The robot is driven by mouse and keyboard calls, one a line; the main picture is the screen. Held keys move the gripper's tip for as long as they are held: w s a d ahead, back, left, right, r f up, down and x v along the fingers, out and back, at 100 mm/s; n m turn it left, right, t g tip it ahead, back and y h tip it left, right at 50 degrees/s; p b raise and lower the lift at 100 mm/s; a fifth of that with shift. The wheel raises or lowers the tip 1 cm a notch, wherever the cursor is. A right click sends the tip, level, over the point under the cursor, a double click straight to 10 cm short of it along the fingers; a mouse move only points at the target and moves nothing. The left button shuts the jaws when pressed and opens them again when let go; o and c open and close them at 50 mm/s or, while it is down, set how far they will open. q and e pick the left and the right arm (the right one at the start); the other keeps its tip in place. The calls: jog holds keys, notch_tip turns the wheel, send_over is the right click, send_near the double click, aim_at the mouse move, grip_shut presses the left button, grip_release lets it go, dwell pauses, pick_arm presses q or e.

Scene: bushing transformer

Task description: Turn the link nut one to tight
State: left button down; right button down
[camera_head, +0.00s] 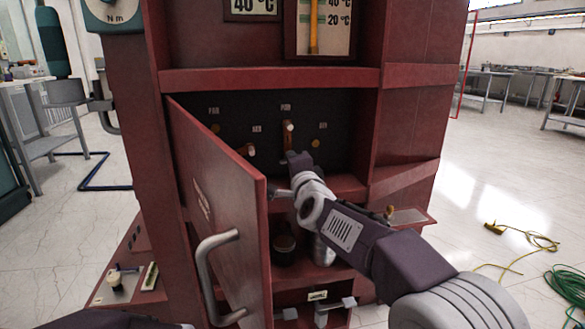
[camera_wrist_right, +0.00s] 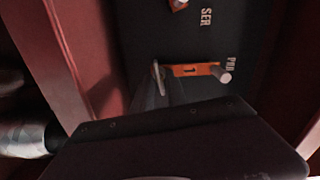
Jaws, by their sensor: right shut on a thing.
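The orange link marked 1 (camera_wrist_right: 193,70) is on the black panel (camera_head: 345,155) inside the open red cabinet. In the right wrist view a grey stud (camera_wrist_right: 221,75) stands at its right end, by a label starting with P. A small silver part, apparently link nut one (camera_wrist_right: 158,76), is at its left end. My right gripper (camera_head: 298,158) reaches into the cabinet from the right, just below the link. It is shut at that left end; its dark body hides part of the contact. My left gripper is out of view; only part of the arm shows at the bottom left.
The red door (camera_head: 225,205) stands open to the left, its grey handle (camera_head: 215,275) facing me. Another orange link (camera_wrist_right: 179,4) lies by the SER label. Cabinet side walls and a shelf edge (camera_head: 345,187) frame the opening closely. Cables (camera_head: 530,240) lie on the right floor.

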jog(key=shift+f+m+b, duration=0.15)
jog(key=shift+m+b, duration=0.2)
jog(key=shift+m, duration=0.55)
jog(key=c, duration=1.6)
grip_release()
jog(key=shift+s, duration=0.1)
jog(key=s+d+p, duration=0.1)
jog(key=s, duration=0.7)
jog(key=shift+s+d, duration=0.4)
